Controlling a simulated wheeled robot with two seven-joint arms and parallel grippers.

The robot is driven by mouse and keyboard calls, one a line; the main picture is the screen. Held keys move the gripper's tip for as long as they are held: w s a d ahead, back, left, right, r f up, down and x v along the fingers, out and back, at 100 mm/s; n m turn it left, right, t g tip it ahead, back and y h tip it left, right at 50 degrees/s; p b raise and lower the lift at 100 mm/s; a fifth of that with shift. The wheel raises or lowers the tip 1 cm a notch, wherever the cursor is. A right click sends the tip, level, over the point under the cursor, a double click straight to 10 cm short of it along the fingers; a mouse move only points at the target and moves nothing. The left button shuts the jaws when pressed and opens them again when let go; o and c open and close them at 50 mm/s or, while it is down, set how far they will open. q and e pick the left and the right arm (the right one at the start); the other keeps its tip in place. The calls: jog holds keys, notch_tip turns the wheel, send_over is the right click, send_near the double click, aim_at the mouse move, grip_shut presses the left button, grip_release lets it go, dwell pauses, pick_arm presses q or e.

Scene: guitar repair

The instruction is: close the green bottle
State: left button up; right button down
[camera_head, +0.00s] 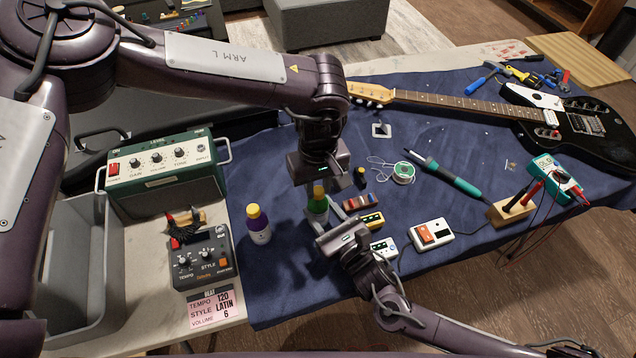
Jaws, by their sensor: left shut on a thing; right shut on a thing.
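The green bottle (317,206) stands upright at the front middle of the blue cloth, with a yellow cap (319,191) on top of it. My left gripper (320,186) comes from above and is shut on the yellow cap. My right gripper (318,222) comes from the lower right and is shut on the green bottle's body. The two grippers hide much of the bottle, so I cannot tell how tightly the cap sits on the neck.
A white bottle with a yellow cap (258,224) stands just left. Small pedals (433,234), a solder spool (403,173) and a soldering iron (446,177) lie to the right. A black guitar (570,118) lies behind. A green amplifier (165,175) stands left.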

pick_arm(q)
jog(key=m, duration=0.3)
jog(key=shift+d, duration=0.3)
jog(key=shift+a+m, duration=0.25)
jog(key=shift+m, duration=0.55)
jog(key=o, duration=0.9)
jog(key=shift+o, duration=0.2)
jog(key=shift+r, duration=2.3)
jog(key=shift+c, duration=0.5)
